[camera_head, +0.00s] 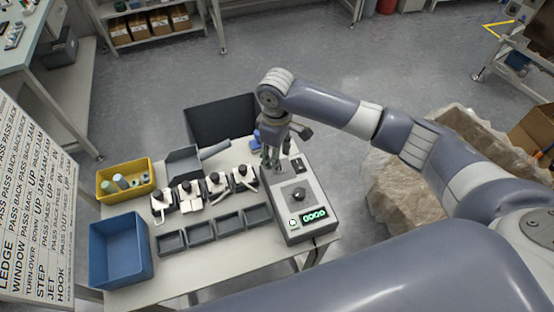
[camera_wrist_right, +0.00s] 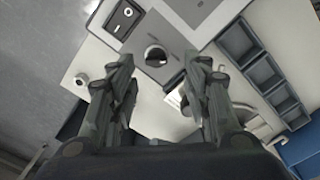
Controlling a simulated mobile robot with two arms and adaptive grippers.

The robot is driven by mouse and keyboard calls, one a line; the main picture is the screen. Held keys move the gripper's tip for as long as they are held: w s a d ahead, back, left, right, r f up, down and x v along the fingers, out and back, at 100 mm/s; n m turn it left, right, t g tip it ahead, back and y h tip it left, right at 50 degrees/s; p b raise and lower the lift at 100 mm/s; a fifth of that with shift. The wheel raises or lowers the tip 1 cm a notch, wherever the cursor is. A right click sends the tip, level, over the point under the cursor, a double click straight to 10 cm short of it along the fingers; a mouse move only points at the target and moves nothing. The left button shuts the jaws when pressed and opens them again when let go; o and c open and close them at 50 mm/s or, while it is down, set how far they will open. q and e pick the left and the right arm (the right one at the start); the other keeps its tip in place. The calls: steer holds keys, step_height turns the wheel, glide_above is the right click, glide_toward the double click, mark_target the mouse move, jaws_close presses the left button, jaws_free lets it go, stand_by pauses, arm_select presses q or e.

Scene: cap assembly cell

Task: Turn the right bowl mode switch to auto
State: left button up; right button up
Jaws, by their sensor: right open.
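The grey control box (camera_head: 316,235) stands at the right end of the table. My right gripper (camera_head: 271,166) points down over that end, open. In the wrist view its fingertips (camera_wrist_right: 158,62) lie either side of the small knob; contact is unclear. No mode lettering is readable.
Several black-and-white fixtures (camera_head: 190,196) and grey trays (camera_head: 229,223) stand left of the box. A blue bin (camera_head: 115,255), a yellow bin (camera_head: 125,175) and a dark bin (camera_head: 220,122) are around the table. A white round part (camera_wrist_right: 82,79) is near the gripper.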

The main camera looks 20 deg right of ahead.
steer(key=f, duration=0.3)
steer(key=shift+w+d+f, duration=0.1)
steer(key=shift+w+d, duration=0.1)
steer(key=shift+d, duration=0.05)
steer(key=shift+a+f+p, duration=0.1)
steer(key=shift+f+p, duration=0.2)
steer(key=shift+f, duration=0.5)
steer(key=shift+c, duration=0.4)
steer(key=c, duration=0.9)
arm_select(q)
steer(key=shift+w+d+r, duration=0.5)
steer(key=shift+w+d, duration=0.35)
steer(key=shift+d, duration=0.05)
arm_select(e)
jaws_close()
